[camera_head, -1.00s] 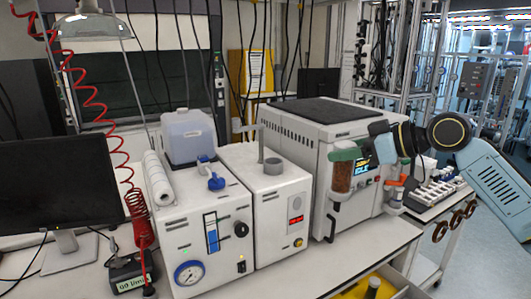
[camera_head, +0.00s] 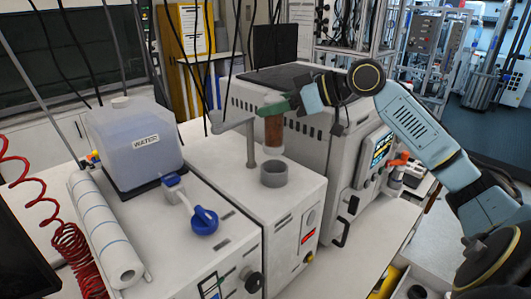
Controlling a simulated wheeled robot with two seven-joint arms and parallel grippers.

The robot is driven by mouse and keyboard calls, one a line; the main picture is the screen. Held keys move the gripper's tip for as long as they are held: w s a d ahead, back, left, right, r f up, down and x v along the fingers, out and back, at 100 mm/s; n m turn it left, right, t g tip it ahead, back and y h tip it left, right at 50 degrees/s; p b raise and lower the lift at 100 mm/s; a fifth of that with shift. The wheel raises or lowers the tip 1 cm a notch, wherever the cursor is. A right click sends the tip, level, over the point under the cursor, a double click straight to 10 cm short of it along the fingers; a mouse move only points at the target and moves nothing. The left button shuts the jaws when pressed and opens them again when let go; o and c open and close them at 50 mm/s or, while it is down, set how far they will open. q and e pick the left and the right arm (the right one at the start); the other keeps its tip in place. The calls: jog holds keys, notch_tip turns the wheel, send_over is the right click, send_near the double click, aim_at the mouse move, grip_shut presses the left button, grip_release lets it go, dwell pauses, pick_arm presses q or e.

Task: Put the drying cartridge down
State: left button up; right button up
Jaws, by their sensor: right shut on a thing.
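The drying cartridge (camera_head: 274,133) is a clear upright cylinder with brown-orange filling and a green cap (camera_head: 274,108). My right gripper (camera_head: 292,101) is shut on it near the green cap, reaching in from the right. The cartridge hangs over the white box (camera_head: 240,185), just above or slightly behind a grey round cup-like holder (camera_head: 273,174) on its top. Its lower end looks clear of the holder. A grey post with a flat arm (camera_head: 238,122) stands close on its left. My left gripper is not in view.
A water container (camera_head: 135,148), a paper roll (camera_head: 105,232) and a blue-capped fitting (camera_head: 204,220) sit on the left white unit. A large instrument with a screen (camera_head: 382,148) stands behind and right of the cartridge. Black cables hang behind.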

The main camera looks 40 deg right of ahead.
aim_at(281, 138)
jog(key=f, duration=0.3)
jog(key=shift+s+f, duration=0.1)
jog(key=shift+s, duration=0.2)
jog(key=shift+w+f+p, duration=0.1)
jog(key=shift+f+p, duration=0.35)
jog(key=shift+f, duration=1.9)
jog(key=shift+f, duration=0.1)
jog(key=o, duration=1.1)
jog(key=shift+f, duration=0.1)
jog(key=shift+r, duration=0.25)
jog(key=shift+s+d+r, duration=0.1)
jog(key=shift+s+d, duration=0.3)
jog(key=shift+s, duration=0.1)
jog(key=b+v, duration=0.2)
jog(key=v, duration=0.8)
jog(key=shift+s+d+r+b, duration=0.15)
jog(key=shift+s+b, duration=0.15)
jog(key=shift+b, duration=0.1)
